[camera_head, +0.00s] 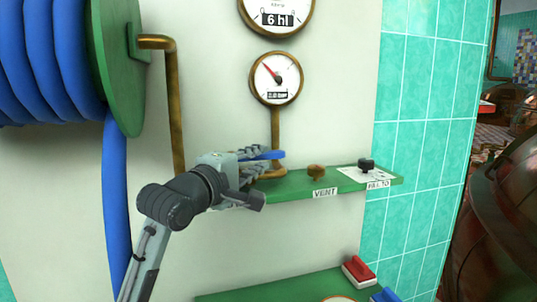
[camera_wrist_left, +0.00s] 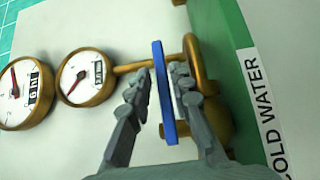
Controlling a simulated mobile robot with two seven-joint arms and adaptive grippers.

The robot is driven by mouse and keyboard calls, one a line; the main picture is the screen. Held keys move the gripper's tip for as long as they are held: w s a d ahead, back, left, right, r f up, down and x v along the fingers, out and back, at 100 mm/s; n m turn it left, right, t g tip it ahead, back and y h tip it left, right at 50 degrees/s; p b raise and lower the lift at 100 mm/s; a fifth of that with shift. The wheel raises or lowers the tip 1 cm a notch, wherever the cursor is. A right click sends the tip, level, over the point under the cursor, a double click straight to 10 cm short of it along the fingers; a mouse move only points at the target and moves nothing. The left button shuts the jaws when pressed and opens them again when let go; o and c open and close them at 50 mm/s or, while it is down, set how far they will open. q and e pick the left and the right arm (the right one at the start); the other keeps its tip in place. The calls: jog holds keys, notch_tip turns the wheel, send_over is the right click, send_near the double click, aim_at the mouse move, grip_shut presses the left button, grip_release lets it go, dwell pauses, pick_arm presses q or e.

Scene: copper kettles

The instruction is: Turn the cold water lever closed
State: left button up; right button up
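The cold water lever is a flat blue handle (camera_head: 266,155) on a brass valve at the left end of the green shelf. In the left wrist view the blue lever (camera_wrist_left: 163,95) stands between the two fingers of my left gripper (camera_wrist_left: 162,82), with the brass valve and pipe (camera_wrist_left: 192,55) behind. A narrow gap shows beside the lever, so the fingers look open around it; contact is hard to tell. In the head view my left gripper (camera_head: 268,162) reaches in from the left and hides part of the valve. The "COLD WATER" label (camera_wrist_left: 262,105) is on the green shelf edge. My right gripper is out of view.
The green shelf (camera_head: 290,188) also carries a brass "VENT" knob (camera_head: 317,171) and a black knob (camera_head: 366,164). Two dials, one the pressure gauge (camera_head: 276,78), hang above. A blue hose reel (camera_head: 118,60) is at left. A red switch (camera_head: 358,270) sits lower right.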

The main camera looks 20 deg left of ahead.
aim_at(263, 157)
pick_arm(q)
jog(key=shift+w+d, duration=0.2)
jog(key=shift+w, duration=0.9)
jog(key=shift+w+d, duration=0.2)
jog(key=shift+w, duration=0.85)
grip_shut()
